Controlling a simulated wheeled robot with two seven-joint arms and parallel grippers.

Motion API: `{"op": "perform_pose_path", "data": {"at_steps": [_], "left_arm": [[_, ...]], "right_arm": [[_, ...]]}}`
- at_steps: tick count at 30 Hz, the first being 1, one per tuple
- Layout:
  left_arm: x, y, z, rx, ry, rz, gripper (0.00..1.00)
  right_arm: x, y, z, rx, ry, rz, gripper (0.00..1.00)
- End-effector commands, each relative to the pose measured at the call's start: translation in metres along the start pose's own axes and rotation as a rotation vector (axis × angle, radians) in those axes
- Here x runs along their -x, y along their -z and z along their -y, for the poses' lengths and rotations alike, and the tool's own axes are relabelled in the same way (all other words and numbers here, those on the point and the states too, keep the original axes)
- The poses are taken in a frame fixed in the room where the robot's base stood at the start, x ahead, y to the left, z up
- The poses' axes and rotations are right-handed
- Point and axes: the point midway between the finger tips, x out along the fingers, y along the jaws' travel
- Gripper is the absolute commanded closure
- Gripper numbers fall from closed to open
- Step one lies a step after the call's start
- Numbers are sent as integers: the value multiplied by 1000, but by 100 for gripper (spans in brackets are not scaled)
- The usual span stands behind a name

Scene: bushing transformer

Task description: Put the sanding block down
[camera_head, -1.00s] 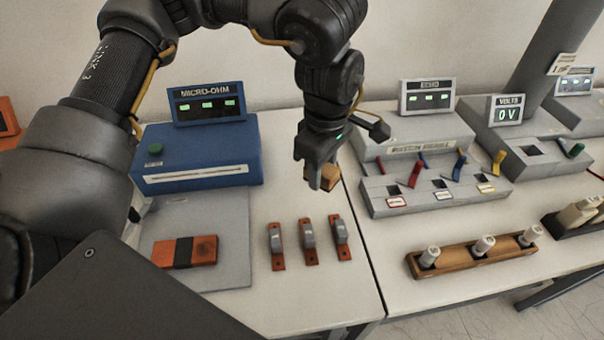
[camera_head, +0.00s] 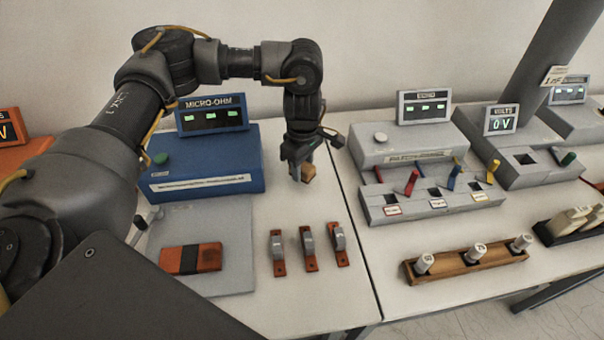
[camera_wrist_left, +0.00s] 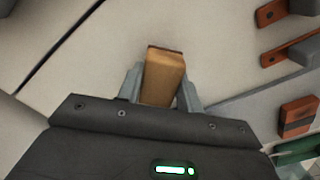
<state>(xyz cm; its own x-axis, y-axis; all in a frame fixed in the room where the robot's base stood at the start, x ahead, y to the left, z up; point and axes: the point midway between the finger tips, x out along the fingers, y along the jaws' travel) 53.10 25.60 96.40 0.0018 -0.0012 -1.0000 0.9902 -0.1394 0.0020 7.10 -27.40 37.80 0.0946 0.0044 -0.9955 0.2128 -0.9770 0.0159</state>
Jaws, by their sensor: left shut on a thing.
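The sanding block (camera_head: 308,173) is a small tan, wood-coloured block. My left gripper (camera_head: 301,170) is shut on it, fingers pointing down, between the blue micro-ohm box and the grey bushing console. In the left wrist view the block (camera_wrist_left: 163,77) sits between the two fingers (camera_wrist_left: 160,88), its far end sticking out past them over the pale bench top. The block looks held above the bench, though the gap under it is hard to judge. My right gripper is not in view.
The blue micro-ohm box (camera_head: 205,165) stands left of the gripper. Several clamps on orange bases (camera_head: 310,250) stand in front. An orange block with a black band (camera_head: 190,258) lies on a grey plate. A wooden rack (camera_head: 465,262) is at right. Bare bench lies between box and console.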

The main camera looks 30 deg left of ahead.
Motion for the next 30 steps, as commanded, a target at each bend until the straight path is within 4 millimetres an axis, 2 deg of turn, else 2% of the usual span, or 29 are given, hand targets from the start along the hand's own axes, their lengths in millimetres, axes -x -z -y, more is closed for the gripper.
{"op": "perform_pose_path", "data": {"at_steps": [6, 20, 21, 25, 30], "left_arm": [[-26, 0, 1, 2, 5, 1, 97], [-36, 0, 1, 1, 2, 0, 97], [-34, 0, 0, 1, 2, 0, 60], [-34, 0, 1, 1, 2, 0, 43], [-35, 0, 1, 1, 3, 0, 42]], "right_arm": [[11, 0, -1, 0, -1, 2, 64], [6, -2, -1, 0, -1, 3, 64], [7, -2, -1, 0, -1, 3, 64], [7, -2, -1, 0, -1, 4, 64], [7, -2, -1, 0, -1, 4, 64]]}}
